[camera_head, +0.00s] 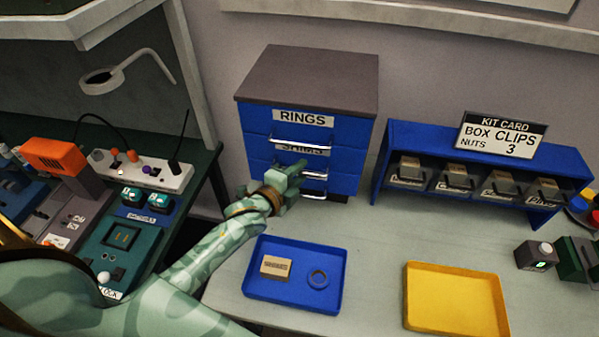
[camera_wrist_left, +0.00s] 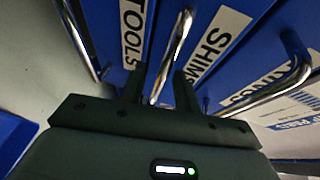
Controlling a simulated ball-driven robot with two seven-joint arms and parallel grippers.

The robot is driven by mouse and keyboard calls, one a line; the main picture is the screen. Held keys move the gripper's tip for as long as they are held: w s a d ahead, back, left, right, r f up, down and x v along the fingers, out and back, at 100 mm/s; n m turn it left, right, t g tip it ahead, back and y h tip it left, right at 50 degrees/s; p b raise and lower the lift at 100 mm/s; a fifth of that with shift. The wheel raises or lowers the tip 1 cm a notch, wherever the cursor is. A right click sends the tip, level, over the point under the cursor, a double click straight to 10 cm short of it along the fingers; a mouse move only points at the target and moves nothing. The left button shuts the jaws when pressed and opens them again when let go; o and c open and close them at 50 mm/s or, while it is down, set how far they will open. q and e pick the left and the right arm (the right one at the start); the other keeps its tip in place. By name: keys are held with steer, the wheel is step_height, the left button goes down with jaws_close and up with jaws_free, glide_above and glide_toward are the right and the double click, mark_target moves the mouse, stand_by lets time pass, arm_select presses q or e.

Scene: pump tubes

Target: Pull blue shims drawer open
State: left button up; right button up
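The blue shims drawer (camera_head: 338,160) is the middle drawer of a blue cabinet and looks flush with its neighbours. Its white label (camera_wrist_left: 215,42) reads SHIMS in the left wrist view. Its silver handle (camera_head: 316,175) is partly hidden by my left gripper (camera_head: 296,170). In the left wrist view, the shims handle (camera_wrist_left: 172,55) runs into the gap between the fingers of my left gripper (camera_wrist_left: 160,90). The fingers stand apart on either side of the bar; I cannot tell whether either touches it. My right gripper is not in view.
The RINGS drawer (camera_head: 260,122) is above, with its handle (camera_head: 300,144) close over my gripper. The TOOLS label (camera_wrist_left: 133,30) marks the drawer below. A blue tray (camera_head: 258,294) and a yellow tray (camera_head: 455,300) lie in front. A blue bin rack (camera_head: 400,150) stands right.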

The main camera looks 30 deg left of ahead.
arm_select(q)
steer(key=shift+w+f, duration=0.1)
steer(key=shift+w, duration=0.3)
steer(key=shift+s, duration=0.1)
jaws_close()
steer(key=s+d+p, duration=0.2)
steer(key=s, duration=0.7)
steer(key=s+d+p, duration=0.2)
steer(key=s+p, duration=0.1)
steer(key=s, duration=0.6)
steer(key=shift+s+d, duration=0.2)
steer(key=shift+d, duration=0.2)
